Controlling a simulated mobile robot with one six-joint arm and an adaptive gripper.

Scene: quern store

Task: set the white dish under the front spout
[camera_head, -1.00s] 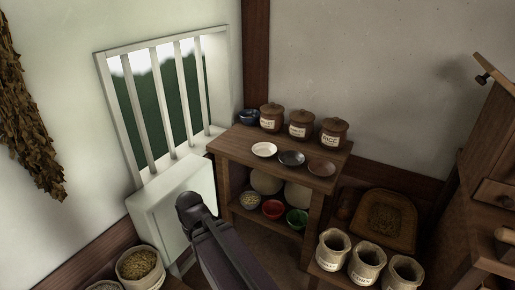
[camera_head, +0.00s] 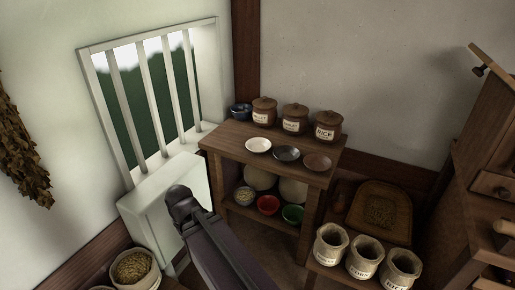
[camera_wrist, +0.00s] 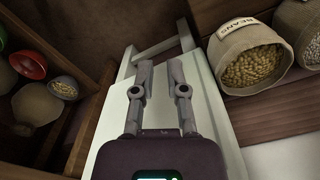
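The white dish (camera_head: 258,145) lies on top of the wooden shelf unit (camera_head: 228,141), leftmost in a row with a dark dish (camera_head: 286,153) and a brown dish (camera_head: 317,162). My gripper (camera_wrist: 158,72) shows in the wrist view, its two fingers apart with nothing between them, above a pale flat surface. It is away from the white dish, which I cannot see in the wrist view. A wooden cabinet-like machine (camera_head: 485,165) stands at the right edge; I cannot make out the front spout for sure.
Lidded jars (camera_head: 295,119) and a blue bowl (camera_head: 241,111) stand behind the dishes. Bowls, including a red one (camera_head: 268,204), sit on the lower shelf. Open sacks (camera_head: 364,258) stand at the front right. A grain sack (camera_head: 135,268) is at lower left. A barred window (camera_head: 150,100) is behind my arm.

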